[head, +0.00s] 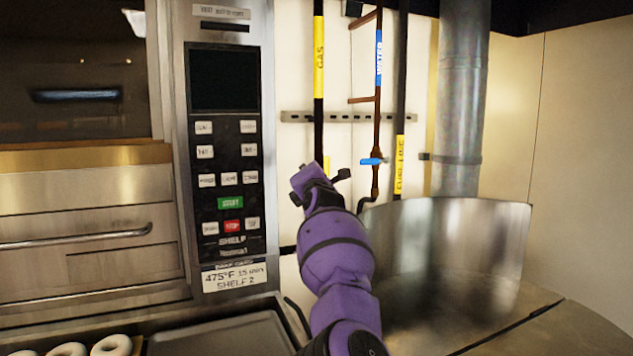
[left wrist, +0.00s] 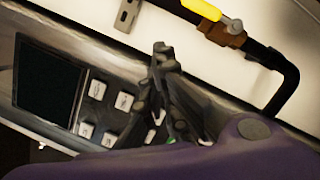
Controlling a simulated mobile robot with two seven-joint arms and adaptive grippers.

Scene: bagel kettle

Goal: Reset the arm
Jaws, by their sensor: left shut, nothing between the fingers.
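My left arm (head: 337,250), purple, rises from the bottom middle of the head view, in front of the wall pipes and just right of the oven control panel (head: 228,150). Its fingers are mostly hidden behind the wrist there. In the left wrist view my left gripper (left wrist: 160,50) is shut and empty, its dark fingertips together. The panel's dark screen (left wrist: 48,82) and white buttons show behind and left of the fingers. I cannot tell the gap between fingers and panel. My right gripper is in neither view.
A round metal kettle (head: 505,245) with a curved guard stands right of my arm. Bagels (head: 110,346) and a dark tray (head: 220,338) lie at bottom left. A blue-handled valve (head: 372,161) sits beyond the wrist. A yellow valve handle (left wrist: 203,9) shows near the gripper.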

